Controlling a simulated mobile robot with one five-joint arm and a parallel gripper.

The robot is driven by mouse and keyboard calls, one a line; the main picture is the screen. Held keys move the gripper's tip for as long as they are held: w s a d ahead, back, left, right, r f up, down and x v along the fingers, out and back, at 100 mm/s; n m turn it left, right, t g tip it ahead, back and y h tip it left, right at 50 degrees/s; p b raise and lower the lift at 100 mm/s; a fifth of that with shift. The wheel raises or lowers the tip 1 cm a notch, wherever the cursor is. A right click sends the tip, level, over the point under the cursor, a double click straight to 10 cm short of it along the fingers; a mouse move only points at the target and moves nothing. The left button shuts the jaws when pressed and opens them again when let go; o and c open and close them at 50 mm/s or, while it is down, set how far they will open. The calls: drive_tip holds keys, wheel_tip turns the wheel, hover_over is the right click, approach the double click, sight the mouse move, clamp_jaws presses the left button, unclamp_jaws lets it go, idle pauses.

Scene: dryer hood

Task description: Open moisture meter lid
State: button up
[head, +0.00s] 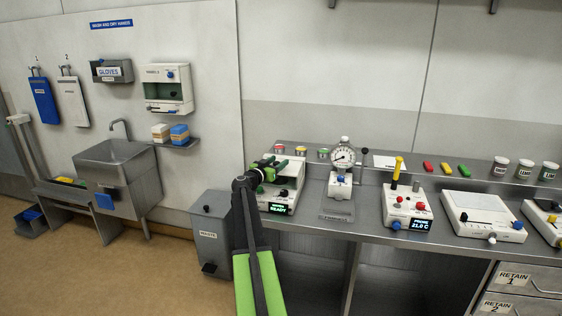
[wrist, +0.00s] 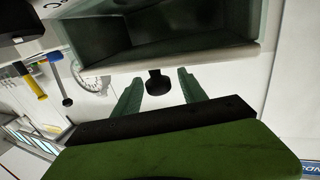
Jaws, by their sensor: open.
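The white unit with a green-lit display (head: 280,208) at the left end of the bench appears to be the moisture meter; I read no name on it. My gripper (head: 268,168) is at its upper left and hides part of it. In the wrist view, my gripper (wrist: 160,88) is open, with one green finger on each side of a black knob (wrist: 157,82). The fingers look apart from the knob. Behind the knob, a pale rim (wrist: 200,58) borders a dark green hollow (wrist: 180,38). I cannot tell which part is the lid.
A dial gauge (head: 343,157) stands to the right of the unit, then a white device with a yellow handle (head: 398,172) and a flat white device (head: 483,215). Small coloured tins (head: 301,151) stand behind. A grey waste bin (head: 211,235) is left of the bench.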

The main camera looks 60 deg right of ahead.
drive_tip(key=shift+d, duration=1.1)
drive_tip(key=shift+c, duration=0.3)
clamp_jaws()
